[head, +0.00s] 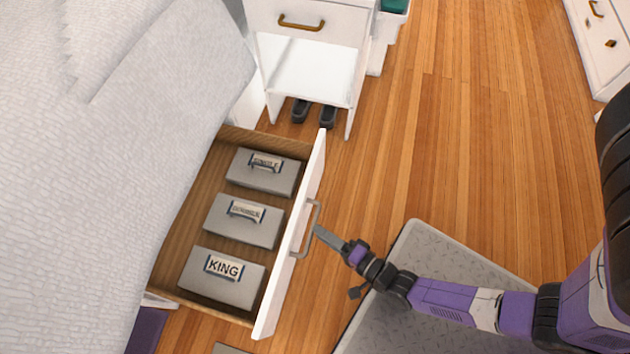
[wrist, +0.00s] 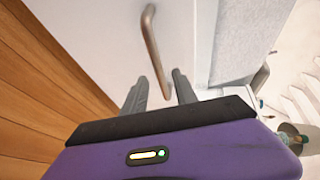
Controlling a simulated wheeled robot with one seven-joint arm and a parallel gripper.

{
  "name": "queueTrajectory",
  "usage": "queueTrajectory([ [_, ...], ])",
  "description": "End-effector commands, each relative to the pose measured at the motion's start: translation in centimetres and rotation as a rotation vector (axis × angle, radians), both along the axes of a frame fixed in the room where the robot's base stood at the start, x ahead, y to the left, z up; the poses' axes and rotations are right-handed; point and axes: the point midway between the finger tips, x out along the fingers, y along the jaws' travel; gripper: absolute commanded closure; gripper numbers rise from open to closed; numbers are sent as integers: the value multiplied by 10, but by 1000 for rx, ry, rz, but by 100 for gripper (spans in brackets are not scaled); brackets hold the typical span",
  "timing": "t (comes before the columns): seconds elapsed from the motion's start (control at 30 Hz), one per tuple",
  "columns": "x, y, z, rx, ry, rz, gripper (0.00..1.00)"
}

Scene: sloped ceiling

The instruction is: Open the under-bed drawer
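The under-bed drawer (head: 318,170) stands pulled out from beneath the bed, with its inside showing in the head view. Its white front also shows in the wrist view (wrist: 95,40). The drawer handle (head: 305,232) is a bar on the front. In the wrist view the handle (wrist: 150,35) runs down toward the space between my fingertips. My gripper (head: 319,231) is right by the handle in the head view. In the wrist view the fingers of my gripper (wrist: 159,77) are apart, with a gap around the handle's near end. Whether they touch it I cannot tell.
Several grey boxes, one labelled KING (head: 222,285), lie in the drawer. The bed (head: 90,130) is at the left. A white nightstand (head: 310,65) stands beyond the drawer, with dark shoes (head: 327,117) under it. Wooden floor (head: 430,150) is clear to the right.

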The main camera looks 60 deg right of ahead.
Motion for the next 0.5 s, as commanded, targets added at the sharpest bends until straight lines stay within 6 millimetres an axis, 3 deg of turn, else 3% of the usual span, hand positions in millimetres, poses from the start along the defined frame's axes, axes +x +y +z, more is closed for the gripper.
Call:
queueTrajectory([
  [0.2, -30, 3, 6, -1, 2, 1, 66],
  [0.5, -37, 4, 7, 0, 0, 1, 66],
])
